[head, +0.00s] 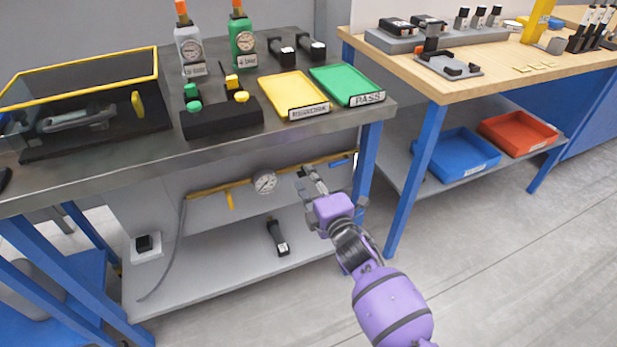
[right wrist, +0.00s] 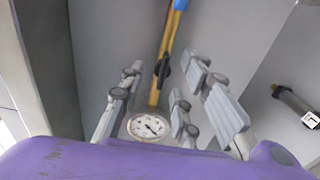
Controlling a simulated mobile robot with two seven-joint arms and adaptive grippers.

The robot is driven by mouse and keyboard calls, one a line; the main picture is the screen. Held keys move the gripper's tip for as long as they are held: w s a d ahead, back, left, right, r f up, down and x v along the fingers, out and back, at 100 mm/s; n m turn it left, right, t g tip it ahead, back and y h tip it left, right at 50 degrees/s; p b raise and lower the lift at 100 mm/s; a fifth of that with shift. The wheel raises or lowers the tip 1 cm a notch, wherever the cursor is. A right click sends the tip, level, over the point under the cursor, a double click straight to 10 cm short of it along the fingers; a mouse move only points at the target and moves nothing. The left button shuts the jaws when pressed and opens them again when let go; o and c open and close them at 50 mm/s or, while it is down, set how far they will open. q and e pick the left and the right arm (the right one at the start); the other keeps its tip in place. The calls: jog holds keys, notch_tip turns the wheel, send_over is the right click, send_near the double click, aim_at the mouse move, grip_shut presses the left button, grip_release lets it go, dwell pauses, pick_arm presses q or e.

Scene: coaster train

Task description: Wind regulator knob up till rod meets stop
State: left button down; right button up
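A yellow air pipe (head: 215,189) with a round pressure gauge (head: 264,181) runs under the steel bench. In the right wrist view, a small black part (right wrist: 162,68), possibly the regulator knob, sits on the pipe beyond the gauge (right wrist: 148,126). My right gripper (head: 312,182) is at the pipe, right of the gauge; in the right wrist view its spread fingers (right wrist: 165,88) are on either side of the pipe, with nothing visibly gripped. Contact cannot be told. A grey cylinder-like part (head: 82,120) and an upright yellow plate (head: 138,103), perhaps rod unit and stop, sit in the yellow-framed enclosure. My left gripper is out of view.
The steel bench top (head: 225,143) overhangs the pipe. A black handheld item (head: 278,237) lies on the lower shelf (head: 215,275), and a blue bench leg (head: 367,150) stands right of my gripper. The grey floor in front is clear.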

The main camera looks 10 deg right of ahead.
jog(key=shift+x, duration=0.85)
grip_shut()
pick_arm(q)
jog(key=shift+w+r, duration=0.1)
pick_arm(e)
jog(key=shift+m, duration=0.4)
pick_arm(q)
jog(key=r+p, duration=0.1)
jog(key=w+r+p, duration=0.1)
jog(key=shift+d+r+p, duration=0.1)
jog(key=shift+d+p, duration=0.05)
jog(key=shift+p, duration=0.2)
pick_arm(e)
jog(key=m, duration=0.8)
jog(key=shift+d, duration=0.1)
jog(key=shift+f, duration=0.1)
